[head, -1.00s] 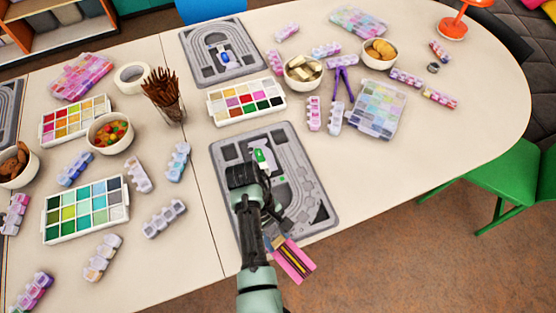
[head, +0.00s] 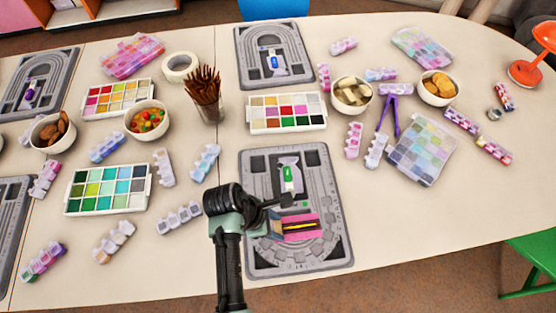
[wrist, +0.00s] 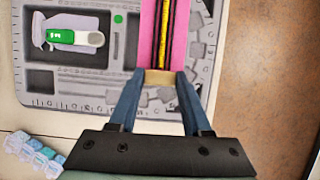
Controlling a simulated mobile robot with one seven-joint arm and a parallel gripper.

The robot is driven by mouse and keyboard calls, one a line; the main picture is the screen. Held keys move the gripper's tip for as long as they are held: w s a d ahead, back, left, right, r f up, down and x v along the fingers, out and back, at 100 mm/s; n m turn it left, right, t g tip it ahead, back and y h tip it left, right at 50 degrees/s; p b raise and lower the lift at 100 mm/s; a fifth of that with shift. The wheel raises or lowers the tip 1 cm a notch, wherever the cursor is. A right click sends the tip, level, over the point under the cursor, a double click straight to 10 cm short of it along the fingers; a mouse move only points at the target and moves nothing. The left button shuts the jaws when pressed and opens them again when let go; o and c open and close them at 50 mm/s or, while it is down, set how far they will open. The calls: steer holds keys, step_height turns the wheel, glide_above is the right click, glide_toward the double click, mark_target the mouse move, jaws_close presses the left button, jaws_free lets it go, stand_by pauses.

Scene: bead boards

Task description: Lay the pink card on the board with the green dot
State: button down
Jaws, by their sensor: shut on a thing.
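The pink card (head: 318,222), with a dark middle and a yellow stripe, is held at one end by my gripper (head: 276,225). In the wrist view the blue fingers of my gripper (wrist: 160,82) are shut on the near end of the card (wrist: 179,38). The grey board with the green dot (head: 335,180) lies below, with a green and white piece (head: 288,173) in a recess. The card appears over the board's near right part and hides some of its tracks; I cannot tell the gap. The green dot (wrist: 118,18) shows left of the card.
A second grey board (head: 244,50) with a blue piece lies behind. A bead palette (head: 257,125) sits between the boards. A jar of brown sticks (head: 207,100) and bead strips (head: 181,219) stand left. Bare tabletop (head: 400,225) lies right of the near board.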

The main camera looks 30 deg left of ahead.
steer(key=shift+f, duration=2.3)
steer(key=shift+c, duration=1.7)
jaws_free()
steer(key=shift+f, duration=0.1)
steer(key=v, duration=1.2)
steer(key=shift+p, duration=0.35)
